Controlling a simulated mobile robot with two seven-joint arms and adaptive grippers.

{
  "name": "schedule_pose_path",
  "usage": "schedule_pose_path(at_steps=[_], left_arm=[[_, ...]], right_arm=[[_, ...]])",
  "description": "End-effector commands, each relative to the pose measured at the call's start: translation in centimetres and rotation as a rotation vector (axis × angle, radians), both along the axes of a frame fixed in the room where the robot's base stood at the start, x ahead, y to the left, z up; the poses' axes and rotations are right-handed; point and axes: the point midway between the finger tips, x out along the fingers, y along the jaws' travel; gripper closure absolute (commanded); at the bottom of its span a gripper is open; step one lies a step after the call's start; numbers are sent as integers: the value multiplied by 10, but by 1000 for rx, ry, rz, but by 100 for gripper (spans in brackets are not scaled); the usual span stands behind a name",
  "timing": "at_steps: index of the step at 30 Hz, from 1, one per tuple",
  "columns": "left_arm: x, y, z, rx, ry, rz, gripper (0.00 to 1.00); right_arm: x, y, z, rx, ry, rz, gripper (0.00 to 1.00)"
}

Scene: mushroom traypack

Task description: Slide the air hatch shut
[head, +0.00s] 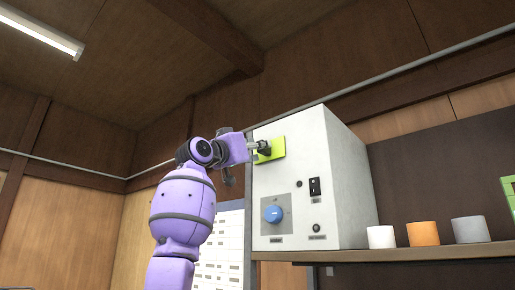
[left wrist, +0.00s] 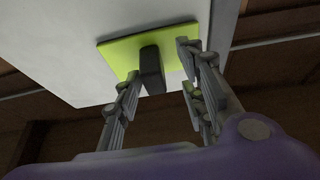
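The air hatch is a flat lime-green plate (head: 277,146) with a dark handle (head: 265,149), high on the front of a white box (head: 300,180). In the left wrist view the green plate (left wrist: 117,51) and the dark block-like handle (left wrist: 152,70) show close ahead. My left gripper (head: 257,147) is at the handle. Its fingers (left wrist: 160,65) are apart, one on each side of the handle, with a gap visible on the right side. Whether the left finger touches the handle I cannot tell. My arm hides part of the hatch's left side in the head view. My right gripper is not in view.
The box has a blue knob (head: 273,213) and a black switch (head: 314,187) below the hatch. It stands on a wooden shelf (head: 420,253) with white (head: 381,237), orange (head: 422,233) and grey (head: 470,230) cups to its right. A paper chart (head: 218,250) hangs at lower left.

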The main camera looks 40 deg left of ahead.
Motion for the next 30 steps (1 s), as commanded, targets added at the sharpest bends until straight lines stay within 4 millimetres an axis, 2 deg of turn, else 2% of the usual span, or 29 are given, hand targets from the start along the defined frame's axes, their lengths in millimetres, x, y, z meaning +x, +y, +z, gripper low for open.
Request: schedule_pose_path(at_steps=[4,8,21,25,30], left_arm=[[-1,-1,-1,1,1,-1,62],[-11,1,-6,2,0,0,62],[-90,8,-39,3,1,3,62],[-104,10,-44,1,0,3,62],[-111,10,-47,-1,1,1,62]], right_arm=[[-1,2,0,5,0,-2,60],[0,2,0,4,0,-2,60],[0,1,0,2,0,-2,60],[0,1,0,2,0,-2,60],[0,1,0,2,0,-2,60]])
